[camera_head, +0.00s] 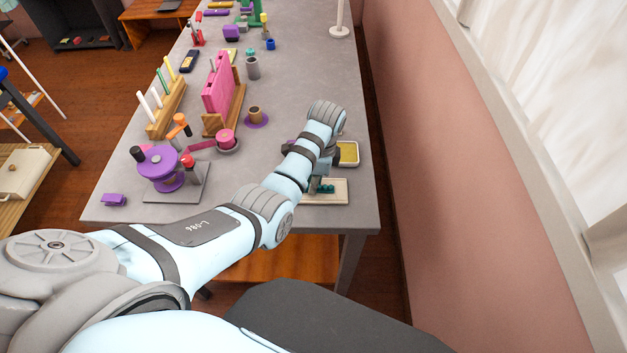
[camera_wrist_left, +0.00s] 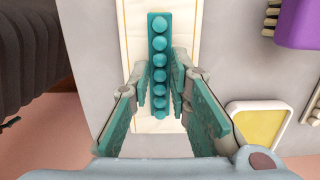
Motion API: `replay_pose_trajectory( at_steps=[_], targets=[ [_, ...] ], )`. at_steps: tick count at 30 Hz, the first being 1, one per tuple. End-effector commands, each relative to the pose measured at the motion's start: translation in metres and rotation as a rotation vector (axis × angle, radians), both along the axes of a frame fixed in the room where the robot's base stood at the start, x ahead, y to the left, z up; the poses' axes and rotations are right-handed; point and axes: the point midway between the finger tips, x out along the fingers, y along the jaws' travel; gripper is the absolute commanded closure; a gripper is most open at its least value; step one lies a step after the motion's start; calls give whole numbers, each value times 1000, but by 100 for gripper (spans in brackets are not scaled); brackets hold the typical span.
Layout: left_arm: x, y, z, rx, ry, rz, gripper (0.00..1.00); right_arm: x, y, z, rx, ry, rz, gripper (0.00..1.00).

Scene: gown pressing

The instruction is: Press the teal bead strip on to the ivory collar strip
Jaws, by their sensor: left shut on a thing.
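The teal bead strip (camera_wrist_left: 159,45), a narrow bar with a row of round beads, runs lengthwise up the middle of the left wrist view. Its near part is between the fingers of my left gripper (camera_wrist_left: 159,92), which is shut on it. The ivory collar strip (camera_wrist_left: 134,40), pale with thin gold lines, lies under it, in line with it. I cannot tell whether the two touch. In the head view the teal bead strip (camera_head: 326,188) shows partly behind my left gripper (camera_head: 318,182), over the ivory collar strip (camera_head: 339,194) at the table's near right. My right gripper is out of view.
A white-rimmed yellow tray (camera_head: 357,153) stands just beyond, also in the left wrist view (camera_wrist_left: 232,118). A purple brush-like block (camera_wrist_left: 297,22) is near it. A purple wheel device (camera_head: 160,163), a pink rack (camera_head: 217,85) and a peg stand (camera_head: 168,112) stand left on the grey table (camera_head: 300,60).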

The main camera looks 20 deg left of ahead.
Motion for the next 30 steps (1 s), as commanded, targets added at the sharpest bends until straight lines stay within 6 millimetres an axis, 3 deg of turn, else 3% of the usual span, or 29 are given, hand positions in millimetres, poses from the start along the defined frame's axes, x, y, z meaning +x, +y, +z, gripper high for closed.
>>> replay_pose_trajectory(
  at_steps=[4,5,9,19,30],
  targets=[
    [0,0,0,0,0,0,100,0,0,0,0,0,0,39],
    [0,0,0,0,0,0,79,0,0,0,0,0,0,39],
    [0,0,0,0,0,0,59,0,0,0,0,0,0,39],
    [1,-1,5,-1,-1,0,59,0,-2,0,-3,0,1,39],
    [4,-8,71,-1,-1,-1,59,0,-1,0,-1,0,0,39]
  ],
)
